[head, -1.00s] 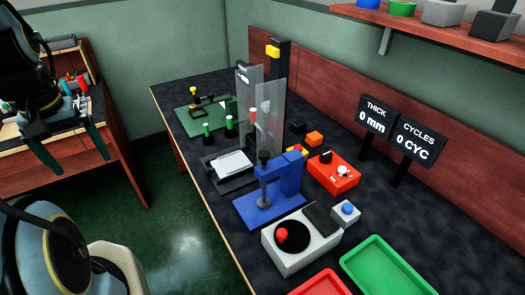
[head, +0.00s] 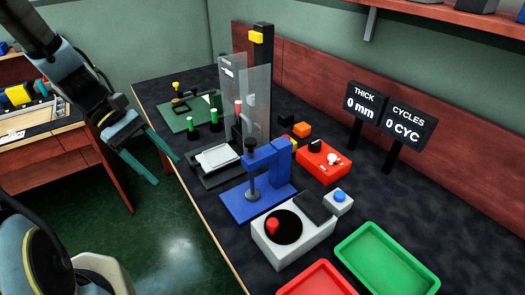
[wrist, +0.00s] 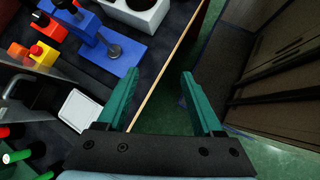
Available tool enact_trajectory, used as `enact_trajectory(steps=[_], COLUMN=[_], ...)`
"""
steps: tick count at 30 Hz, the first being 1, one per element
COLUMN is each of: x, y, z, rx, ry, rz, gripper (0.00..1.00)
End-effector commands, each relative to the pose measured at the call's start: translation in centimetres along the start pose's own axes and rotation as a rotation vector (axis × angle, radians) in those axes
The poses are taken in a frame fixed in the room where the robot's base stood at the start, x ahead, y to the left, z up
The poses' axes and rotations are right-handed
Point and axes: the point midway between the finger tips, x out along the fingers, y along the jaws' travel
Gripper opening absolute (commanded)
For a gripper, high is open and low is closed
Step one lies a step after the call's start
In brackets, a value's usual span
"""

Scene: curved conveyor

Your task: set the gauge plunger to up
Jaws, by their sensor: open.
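The gauge is a blue stand (head: 283,168) with a flat blue base on the bench. Its dark plunger (head: 253,180) hangs from the blue arm, with a black knob (head: 250,144) on top. The plunger's foot looks low, at or close to the base; I cannot tell whether it touches. In the wrist view the blue gauge base (wrist: 126,57) and dark plunger are at the upper left. My gripper (head: 166,170) is open and empty, left of the bench edge and apart from the gauge. Its two green fingers (wrist: 160,75) show in the wrist view over the floor and bench edge.
A white box with a red knob (head: 272,226) is in front, a red box (head: 322,162) to the right. Green (head: 388,262) and red trays lie nearer. The "THICK" display (head: 366,102) reads 0 mm.

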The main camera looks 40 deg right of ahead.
Motion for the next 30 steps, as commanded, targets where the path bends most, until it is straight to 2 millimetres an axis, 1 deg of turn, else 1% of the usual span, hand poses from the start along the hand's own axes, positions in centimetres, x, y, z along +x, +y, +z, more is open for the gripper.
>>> enact_trajectory(steps=[1, 4, 6, 9, 12, 15, 17, 20, 23, 30], x=[2.2, 4.4, 5.2, 5.6, 5.5, 5.3, 5.4, 5.9, 6.9, 9.9], y=[1.7, 5.5, 8.0, 10.8, 12.6, 13.6, 13.8, 14.2, 14.6, 16.1], z=[-0.1, 1.0, 1.7, 2.4, 2.8, 3.0, 3.3, 4.1, 5.2, 8.3], rx=[-0.044, -0.132, -0.183, -0.237, -0.272, -0.288, -0.292, -0.292, -0.292, -0.292], ry=[-0.109, -0.327, -0.467, -0.635, -0.749, -0.807, -0.822, -0.824, -0.824, -0.821], rz=[0.032, 0.100, 0.142, 0.193, 0.227, 0.245, 0.248, 0.247, 0.244, 0.243], gripper=[0.68, 0.68, 0.68, 0.68, 0.68, 0.68, 0.68, 0.68, 0.68, 0.68])
